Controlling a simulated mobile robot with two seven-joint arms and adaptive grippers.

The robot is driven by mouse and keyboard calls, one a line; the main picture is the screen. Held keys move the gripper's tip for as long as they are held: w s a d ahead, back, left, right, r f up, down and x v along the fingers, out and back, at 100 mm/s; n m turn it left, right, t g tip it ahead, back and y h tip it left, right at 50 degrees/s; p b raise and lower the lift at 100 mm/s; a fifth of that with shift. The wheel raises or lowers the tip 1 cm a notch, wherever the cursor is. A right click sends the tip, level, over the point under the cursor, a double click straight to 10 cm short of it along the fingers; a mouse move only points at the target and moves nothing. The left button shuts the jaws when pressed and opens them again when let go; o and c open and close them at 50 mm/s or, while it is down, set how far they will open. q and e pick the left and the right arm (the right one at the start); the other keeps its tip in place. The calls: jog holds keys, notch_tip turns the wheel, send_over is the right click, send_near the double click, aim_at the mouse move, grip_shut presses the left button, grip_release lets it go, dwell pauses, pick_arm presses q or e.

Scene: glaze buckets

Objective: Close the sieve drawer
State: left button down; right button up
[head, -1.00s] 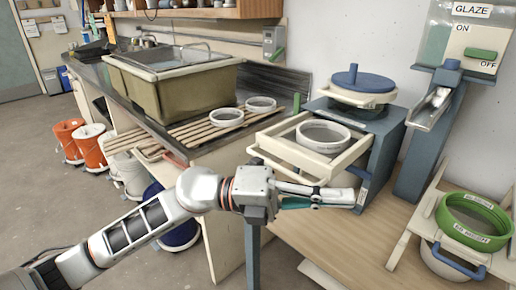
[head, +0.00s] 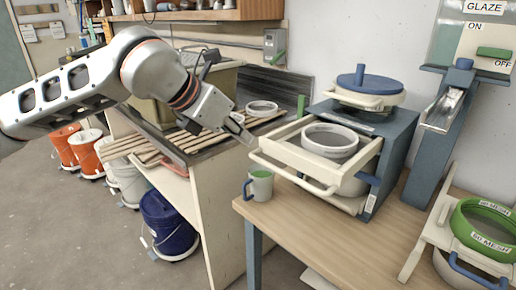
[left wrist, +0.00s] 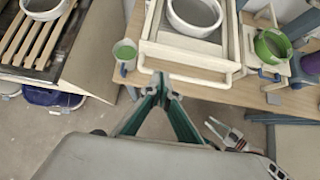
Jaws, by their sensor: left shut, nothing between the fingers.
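The cream sieve drawer (head: 365,157) is pulled out of the blue cabinet (head: 395,145), with a pale ring sieve (head: 330,141) in it. Its bar handle (head: 292,174) faces the front left. In the left wrist view the handle (left wrist: 190,67) lies just beyond my fingertips. My left gripper (head: 243,131) is shut and empty, up and left of the handle in the head view; its closed green-sided fingers (left wrist: 163,88) show in the wrist view. What looks like my right gripper (left wrist: 228,134) shows small at lower right there; its jaws are unclear.
A grey-green mug (head: 260,184) stands on the wooden table (head: 330,225) close to the drawer handle. A green sieve (head: 482,226) on a cream frame is at right. A slatted rack (head: 175,147) by the sink is at left.

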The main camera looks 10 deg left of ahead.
pick_arm(q)
jog(key=x, duration=0.9)
jog(key=shift+w+d+f, duration=0.2)
jog(key=shift+d, duration=0.05)
